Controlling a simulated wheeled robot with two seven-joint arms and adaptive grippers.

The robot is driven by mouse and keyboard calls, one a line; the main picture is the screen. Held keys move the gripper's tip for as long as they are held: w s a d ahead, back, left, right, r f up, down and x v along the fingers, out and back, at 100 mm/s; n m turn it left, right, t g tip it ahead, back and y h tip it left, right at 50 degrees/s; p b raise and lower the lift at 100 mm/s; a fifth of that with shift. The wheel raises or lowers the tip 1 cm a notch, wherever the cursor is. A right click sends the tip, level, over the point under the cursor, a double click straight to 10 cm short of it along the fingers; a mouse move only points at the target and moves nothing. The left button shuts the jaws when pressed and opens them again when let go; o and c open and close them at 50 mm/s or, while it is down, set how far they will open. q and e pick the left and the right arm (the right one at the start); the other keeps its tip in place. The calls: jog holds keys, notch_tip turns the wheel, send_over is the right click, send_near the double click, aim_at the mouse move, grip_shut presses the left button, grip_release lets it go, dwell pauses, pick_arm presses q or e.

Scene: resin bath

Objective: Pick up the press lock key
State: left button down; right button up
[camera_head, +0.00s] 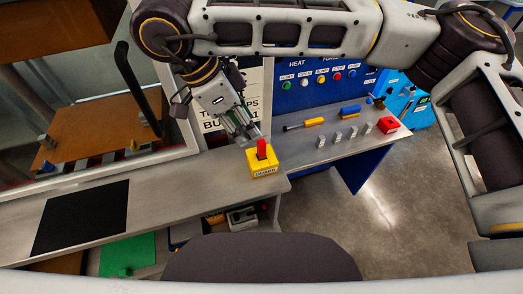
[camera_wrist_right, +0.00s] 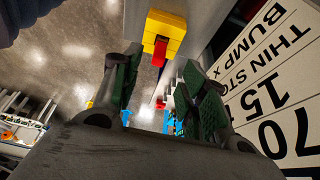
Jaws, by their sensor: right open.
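A red key (camera_head: 262,148) stands upright in a yellow block (camera_head: 263,170) with a label on its front. The block sits on the grey counter near its right end. My right gripper (camera_head: 251,134) is open and empty, just beside the red key on its upper left. In the right wrist view, the red key (camera_wrist_right: 160,53) and yellow block (camera_wrist_right: 166,27) show ahead of the open right gripper (camera_wrist_right: 158,80). The key appears in the gap between the fingertips. I cannot tell how far it is beyond them. My left gripper is not in view.
A black mat (camera_head: 82,216) lies on the counter at the left. A side bench (camera_head: 335,150) at the right holds a screwdriver, small grey blocks and a red block (camera_head: 388,125). A blue button panel (camera_head: 318,75) and a printed sign (camera_wrist_right: 275,90) stand close by.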

aim_at(259, 143)
jog(key=x, duration=0.4)
jog(key=shift+d+f, duration=0.2)
jog(key=shift+f, duration=0.2)
pick_arm(q)
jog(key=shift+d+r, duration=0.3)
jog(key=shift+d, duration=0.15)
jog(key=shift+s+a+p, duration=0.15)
jog(key=shift+p, duration=0.15)
pick_arm(e)
jog(key=shift+f, duration=0.1)
jog(key=shift+d+p+x, duration=0.25)
jog(key=shift+p+x, duration=0.45)
jog(key=shift+x, duration=1.15)
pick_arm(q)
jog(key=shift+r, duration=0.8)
pick_arm(e)
jog(key=shift+w+d+f, duration=0.15)
jog(key=shift+w+f, duration=0.05)
jog(key=shift+f, duration=0.4)
grip_shut()
